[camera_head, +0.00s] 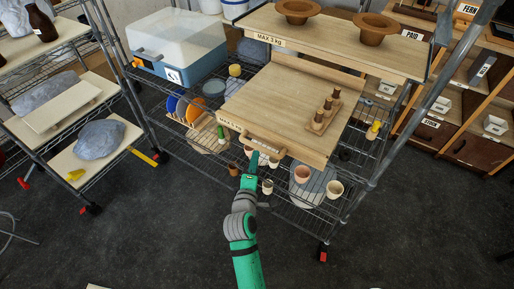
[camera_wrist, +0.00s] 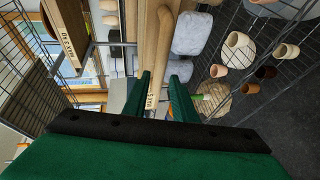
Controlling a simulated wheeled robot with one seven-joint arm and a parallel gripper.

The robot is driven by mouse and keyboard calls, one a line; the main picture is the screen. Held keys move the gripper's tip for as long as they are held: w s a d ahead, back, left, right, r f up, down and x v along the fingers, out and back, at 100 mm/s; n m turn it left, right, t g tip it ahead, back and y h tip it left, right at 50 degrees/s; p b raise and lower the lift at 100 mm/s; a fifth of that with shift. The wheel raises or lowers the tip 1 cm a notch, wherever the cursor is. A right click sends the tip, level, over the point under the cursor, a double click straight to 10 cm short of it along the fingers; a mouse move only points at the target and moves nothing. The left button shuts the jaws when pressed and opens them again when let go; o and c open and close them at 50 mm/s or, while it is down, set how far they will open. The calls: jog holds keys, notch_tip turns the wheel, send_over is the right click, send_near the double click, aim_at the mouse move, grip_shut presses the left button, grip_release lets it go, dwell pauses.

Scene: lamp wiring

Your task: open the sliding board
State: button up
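The sliding board (camera_head: 283,97) is a pale wooden board on the wire rack, below an upper wooden shelf, and it protrudes forward from under it. A light bar handle (camera_head: 266,143) runs along its front edge. A small wooden block with several brown pegs (camera_head: 325,112) stands on the board. My gripper (camera_head: 263,156) is just in front of and below the handle. In the wrist view, my gripper's two green fingers (camera_wrist: 160,88) are apart, with the board's labelled front edge (camera_wrist: 152,101) showing between them. The wooden handle (camera_wrist: 163,40) lies just beyond the fingertips. Contact cannot be told.
The upper shelf (camera_head: 335,38) carries brown bowls (camera_head: 378,28). A blue-white cooler box (camera_head: 177,45) stands at left. Pots (camera_head: 302,174) and colored plates (camera_head: 185,109) sit on the lower wire shelf. Another rack with rocks (camera_head: 98,139) is at left. The floor in front is clear.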

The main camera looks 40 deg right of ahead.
aim_at(260, 149)
jog(key=x, duration=0.7)
jog(key=shift+s+d, duration=0.25)
jog(key=shift+s, duration=0.05)
jog(key=shift+w+d+f, duration=0.1)
jog(key=shift+w+d, duration=0.25)
jog(key=shift+w, duration=0.15)
jog(key=shift+c, duration=0.6)
grip_shut()
